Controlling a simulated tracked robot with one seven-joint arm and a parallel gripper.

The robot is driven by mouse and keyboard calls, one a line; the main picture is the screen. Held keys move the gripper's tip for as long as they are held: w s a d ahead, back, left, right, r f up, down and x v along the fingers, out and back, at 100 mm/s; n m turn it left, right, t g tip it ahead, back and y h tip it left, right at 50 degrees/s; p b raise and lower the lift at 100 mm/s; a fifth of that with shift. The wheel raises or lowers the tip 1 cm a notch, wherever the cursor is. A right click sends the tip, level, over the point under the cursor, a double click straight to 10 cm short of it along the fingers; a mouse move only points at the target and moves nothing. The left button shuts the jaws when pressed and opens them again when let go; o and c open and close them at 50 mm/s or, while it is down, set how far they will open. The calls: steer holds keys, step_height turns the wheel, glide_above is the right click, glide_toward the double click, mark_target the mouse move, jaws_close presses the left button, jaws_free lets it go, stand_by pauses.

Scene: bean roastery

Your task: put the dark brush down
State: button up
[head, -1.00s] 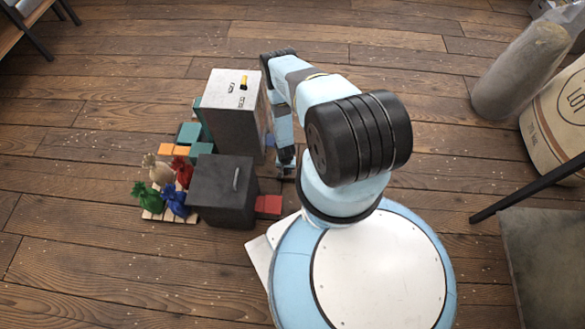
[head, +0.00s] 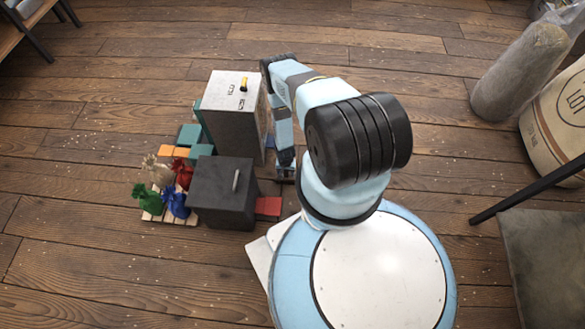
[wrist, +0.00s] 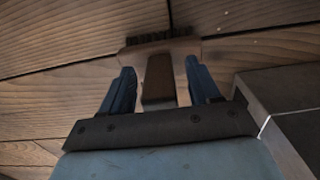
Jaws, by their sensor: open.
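The brush (wrist: 158,80) shows in the wrist view, with a dark handle, a paler, wider head and a dark bristle row at its far edge. Its handle lies between the two dark fingers of my gripper (wrist: 162,84). The fingers stand apart, with a gap visible on each side of the handle. Wooden floor shows around the brush; I cannot tell for certain that it rests on it. In the head view my gripper (head: 285,168) is low, just right of the boxes, and the brush is too small and covered to make out.
A tall pale grey box (head: 232,110) and a dark box (head: 221,195) stand close left of my gripper. A red block (head: 268,206) lies by the dark box. Coloured sacks (head: 176,200) sit on a small pallet. The floor behind is clear.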

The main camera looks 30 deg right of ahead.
step_height(320, 180, up, 12)
steer(key=shift+r, duration=0.1)
stand_by(0.5)
steer(key=shift+w, duration=0.1)
